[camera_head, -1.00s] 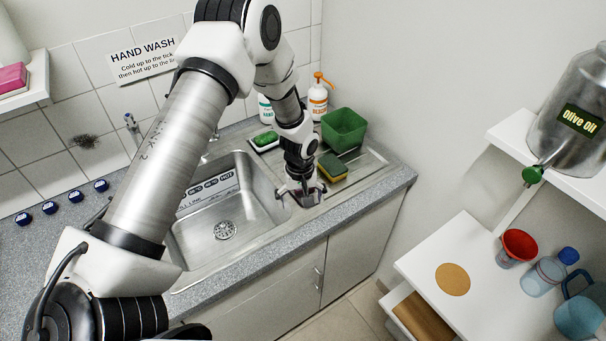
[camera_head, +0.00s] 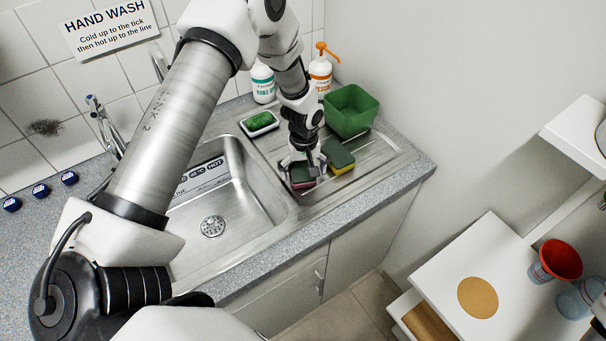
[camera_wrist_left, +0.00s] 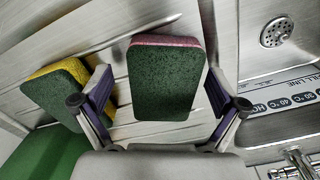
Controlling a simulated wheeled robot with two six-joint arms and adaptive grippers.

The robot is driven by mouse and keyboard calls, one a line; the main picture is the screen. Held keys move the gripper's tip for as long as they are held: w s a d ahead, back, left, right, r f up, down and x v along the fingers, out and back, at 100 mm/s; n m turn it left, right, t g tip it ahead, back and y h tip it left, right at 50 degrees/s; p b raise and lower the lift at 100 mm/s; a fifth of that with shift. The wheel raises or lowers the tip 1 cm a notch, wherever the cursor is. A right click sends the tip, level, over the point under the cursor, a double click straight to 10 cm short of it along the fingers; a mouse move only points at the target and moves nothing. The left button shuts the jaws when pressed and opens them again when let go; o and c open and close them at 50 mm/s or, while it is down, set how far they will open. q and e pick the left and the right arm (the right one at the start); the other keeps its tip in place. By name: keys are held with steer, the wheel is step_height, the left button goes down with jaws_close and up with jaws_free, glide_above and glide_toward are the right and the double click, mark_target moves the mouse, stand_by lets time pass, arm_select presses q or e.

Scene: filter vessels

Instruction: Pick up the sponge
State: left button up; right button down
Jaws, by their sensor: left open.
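A sponge with a dark green top and a pink underside (camera_head: 301,181) lies on the metal drainboard right of the sink basin. It also shows in the left wrist view (camera_wrist_left: 165,80). My left gripper (camera_head: 302,170) is over it, open, with one finger on each side of the sponge; in the left wrist view its fingers (camera_wrist_left: 160,88) stand apart with gaps to the sponge's sides. A second sponge, green over yellow (camera_head: 338,154), lies close to the right and also shows in the left wrist view (camera_wrist_left: 66,92). My right gripper is not in view.
A green tub (camera_head: 350,112) stands behind the yellow sponge. A white dish with a green item (camera_head: 260,123) and two pump bottles (camera_head: 263,84) (camera_head: 320,76) are at the back. The sink basin (camera_head: 225,215) is left; a white table (camera_head: 450,280) is at lower right.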

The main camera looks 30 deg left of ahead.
arm_select(q)
steer(key=shift+r, duration=0.1)
steer(key=shift+s+a+r, duration=0.1)
steer(key=shift+s+r, duration=0.15)
steer(key=shift+s, duration=0.05)
steer(key=c, duration=0.7)
steer(key=shift+w, duration=0.15)
steer(key=shift+c, duration=0.5)
steer(key=shift+c, duration=0.3)
